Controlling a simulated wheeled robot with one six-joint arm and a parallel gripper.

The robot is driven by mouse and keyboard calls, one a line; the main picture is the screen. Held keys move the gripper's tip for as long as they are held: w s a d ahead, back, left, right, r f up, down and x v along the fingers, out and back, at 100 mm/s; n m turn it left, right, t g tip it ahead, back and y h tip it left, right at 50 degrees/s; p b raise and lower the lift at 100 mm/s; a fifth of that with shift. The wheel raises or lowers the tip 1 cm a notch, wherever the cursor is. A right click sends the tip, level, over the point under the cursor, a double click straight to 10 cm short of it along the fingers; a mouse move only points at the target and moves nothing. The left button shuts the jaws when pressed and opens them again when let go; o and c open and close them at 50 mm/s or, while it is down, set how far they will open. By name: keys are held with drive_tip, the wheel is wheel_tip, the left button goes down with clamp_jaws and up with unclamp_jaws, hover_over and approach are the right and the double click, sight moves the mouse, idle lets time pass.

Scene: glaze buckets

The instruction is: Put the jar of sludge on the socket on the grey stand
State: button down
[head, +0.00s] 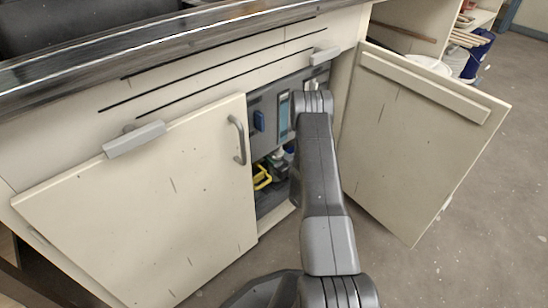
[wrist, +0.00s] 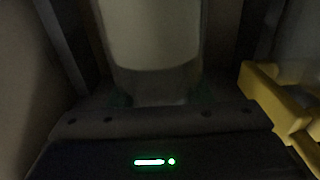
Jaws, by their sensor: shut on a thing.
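A pale, cylindrical jar (wrist: 155,35) fills the top middle of the dark wrist view, close in front of my gripper (wrist: 158,98). My gripper is shut on its lower part, with faint greenish pads at either side. The jar's top is cut off by the frame, and its contents cannot be made out. In the head view my arm reaches into the open cabinet, and my gripper and the jar are hidden there. I cannot make out the grey stand or its socket in either view.
The right cabinet door (head: 410,140) stands wide open; the left door (head: 150,205) covers much of the opening. A yellow object (head: 262,178) lies low inside, also close at the right in the wrist view (wrist: 275,105). A blue item (head: 259,121) is on the grey back panel.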

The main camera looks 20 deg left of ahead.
drive_tip(key=c, duration=0.7)
unclamp_jaws()
drive_tip(key=shift+f, duration=0.1)
drive_tip(key=shift+d, duration=0.15)
drive_tip(key=p+v, duration=0.4)
drive_tip(key=v, duration=0.7)
drive_tip(key=shift+s+d, duration=0.2)
drive_tip(key=shift+d, duration=0.15)
drive_tip(key=shift+a, duration=0.15)
